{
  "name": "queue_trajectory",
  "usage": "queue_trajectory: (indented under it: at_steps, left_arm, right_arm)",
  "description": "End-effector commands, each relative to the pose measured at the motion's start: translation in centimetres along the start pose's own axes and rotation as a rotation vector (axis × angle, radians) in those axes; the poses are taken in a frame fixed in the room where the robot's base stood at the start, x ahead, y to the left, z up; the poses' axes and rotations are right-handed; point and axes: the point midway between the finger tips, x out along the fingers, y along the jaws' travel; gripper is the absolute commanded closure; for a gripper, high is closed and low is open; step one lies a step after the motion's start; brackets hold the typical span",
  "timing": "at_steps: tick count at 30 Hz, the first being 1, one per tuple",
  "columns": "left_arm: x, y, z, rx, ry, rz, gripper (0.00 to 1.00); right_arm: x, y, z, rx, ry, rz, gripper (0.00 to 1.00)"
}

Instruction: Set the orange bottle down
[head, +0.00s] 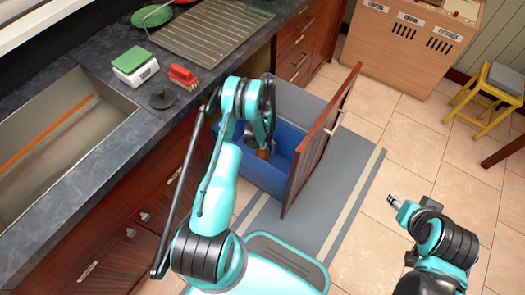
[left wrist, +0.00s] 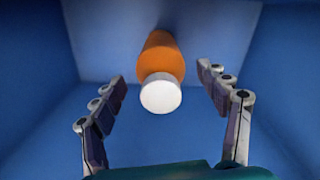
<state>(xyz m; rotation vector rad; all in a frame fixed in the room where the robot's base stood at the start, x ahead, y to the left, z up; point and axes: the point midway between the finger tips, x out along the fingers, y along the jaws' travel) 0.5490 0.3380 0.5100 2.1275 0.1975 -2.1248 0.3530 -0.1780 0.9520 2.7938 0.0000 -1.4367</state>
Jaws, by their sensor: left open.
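The orange bottle (left wrist: 158,55) with a white cap (left wrist: 160,95) is inside the blue bin (left wrist: 45,110), between and beyond the fingers of my left gripper (left wrist: 160,95) in the left wrist view. The fingers are spread, with a gap on each side of the bottle. In the head view my left gripper (head: 268,148) reaches down into the blue bin (head: 250,173), and only a little of the orange bottle (head: 262,154) shows beside it. My right gripper (head: 393,201) is over the floor at the right, away from the bin; its jaw state is unclear.
A wooden door panel (head: 322,140) stands upright along the bin's right side. The dark counter (head: 110,55) holds a sink (head: 60,125), a scale (head: 135,65), a red brush (head: 183,76) and a drying rack (head: 212,38). A yellow stool (head: 490,95) stands far right. Tiled floor between is clear.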

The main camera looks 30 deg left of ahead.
Motion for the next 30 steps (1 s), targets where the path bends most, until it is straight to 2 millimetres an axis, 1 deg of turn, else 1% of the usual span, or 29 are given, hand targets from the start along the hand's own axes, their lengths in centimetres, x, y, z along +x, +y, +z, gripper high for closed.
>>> queue_trajectory:
  at_steps: [1, 3, 6, 11, 14, 17, 18, 20, 21, 22, 23, 24, 26, 27, 29, 30]
  left_arm:
    - [-1.6, 0.0, 0.0, 0.000, 0.000, 0.000, 0.25]
    - [-2.9, 0.0, 0.0, 0.000, 0.000, 0.000, 0.25]
    - [-4.2, 0.0, 0.0, 0.000, 0.000, 0.000, 0.25]
    - [-5.8, 0.1, -0.1, 0.001, 0.003, 0.000, 0.25]
    - [-8.1, 0.5, -0.6, 0.007, 0.019, -0.002, 0.25]
    - [-12.5, 1.5, -1.4, 0.020, 0.055, -0.005, 0.25]
    - [-14.7, 2.0, -1.6, 0.025, 0.074, -0.006, 0.25]
    - [-18.2, 2.8, -1.7, 0.034, 0.104, -0.008, 0.25]
    - [-20.5, 3.4, -1.6, 0.041, 0.124, -0.008, 0.25]
    - [-22.1, 3.8, -1.4, 0.044, 0.140, -0.009, 0.25]
    - [-23.7, 4.2, -1.2, 0.048, 0.155, -0.009, 0.25]
    - [-25.8, 4.7, -0.8, 0.055, 0.176, -0.009, 0.25]
    - [-28.8, 5.5, 0.0, 0.064, 0.207, -0.009, 0.25]
    - [-30.7, 6.0, 0.6, 0.070, 0.228, -0.008, 0.25]
    - [-33.3, 6.8, 1.8, 0.080, 0.259, -0.006, 0.25]
    - [-35.0, 7.3, 2.7, 0.085, 0.278, -0.005, 0.25]
  right_arm:
    - [-0.6, 0.0, -0.4, 0.000, 0.000, 0.000, 0.53]
    - [-0.9, 0.0, -0.7, 0.000, 0.000, 0.000, 0.53]
    - [-1.3, 0.0, -0.9, 0.000, 0.000, 0.000, 0.53]
    - [-1.5, 0.0, -1.1, 0.000, 0.000, 0.000, 0.53]
    - [-1.5, 0.0, -1.1, 0.000, 0.000, 0.000, 0.53]
    - [-1.5, 0.0, -1.0, 0.000, 0.000, 0.000, 0.53]
    - [-1.5, 0.0, -1.0, 0.000, 0.000, 0.000, 0.53]
    - [-1.5, 0.0, -1.0, 0.000, 0.000, 0.000, 0.53]
    - [-1.5, 0.0, -1.0, 0.000, 0.000, 0.000, 0.53]
    - [-1.5, 0.0, -1.0, 0.000, 0.000, 0.000, 0.53]
    - [-1.5, 0.0, -1.0, 0.000, 0.000, 0.000, 0.53]
    - [-1.5, 0.0, -1.0, 0.000, 0.000, 0.000, 0.53]
    - [-1.5, 0.0, -1.0, 0.000, 0.000, 0.000, 0.53]
    - [-1.5, 0.0, -1.0, 0.000, 0.000, 0.000, 0.53]
    - [-1.5, 0.0, -1.0, 0.000, 0.000, 0.000, 0.53]
    - [-1.5, 0.0, -1.0, 0.000, 0.000, 0.000, 0.53]
